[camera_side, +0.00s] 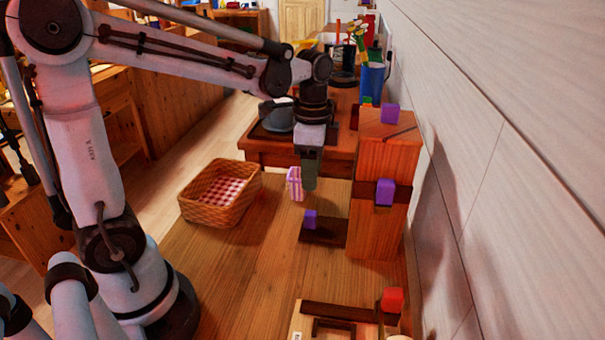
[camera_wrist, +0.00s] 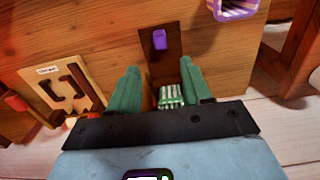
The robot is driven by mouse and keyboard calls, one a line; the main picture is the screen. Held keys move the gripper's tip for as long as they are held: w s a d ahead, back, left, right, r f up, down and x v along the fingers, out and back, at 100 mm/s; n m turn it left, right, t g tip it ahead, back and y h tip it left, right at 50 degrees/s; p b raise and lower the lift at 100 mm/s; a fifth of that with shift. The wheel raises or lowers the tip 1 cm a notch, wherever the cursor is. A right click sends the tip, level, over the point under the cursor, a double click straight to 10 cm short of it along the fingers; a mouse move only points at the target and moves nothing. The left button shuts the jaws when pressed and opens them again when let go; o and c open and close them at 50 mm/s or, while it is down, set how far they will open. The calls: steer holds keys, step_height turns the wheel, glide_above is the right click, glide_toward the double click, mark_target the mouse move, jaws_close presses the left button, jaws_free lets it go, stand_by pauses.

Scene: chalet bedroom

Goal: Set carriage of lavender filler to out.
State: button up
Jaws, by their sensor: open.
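A tall wooden block (camera_side: 375,235) with purple knobs stands right of centre in the side view. One purple knob (camera_side: 384,192) is on a dark band on its front, another (camera_side: 390,113) on its top. A dark low slide (camera_side: 325,234) extends left from its foot and bears a purple knob (camera_side: 310,218); the wrist view shows this knob (camera_wrist: 159,39) too. My gripper (camera_side: 309,186) is open above the slide, apart from it. In the wrist view the fingers (camera_wrist: 158,66) frame the dark slide. A purple-striped cup (camera_side: 296,183) stands to the left.
A wicker basket (camera_side: 198,207) with checked cloth stands at left. A white wall is close at right.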

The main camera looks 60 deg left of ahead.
mark_target(311, 213)
step_height(311, 213, down, 12)
steer(key=shift+r, duration=0.2)
stand_by(0.4)
steer(key=shift+c, duration=0.3)
jaws_close()
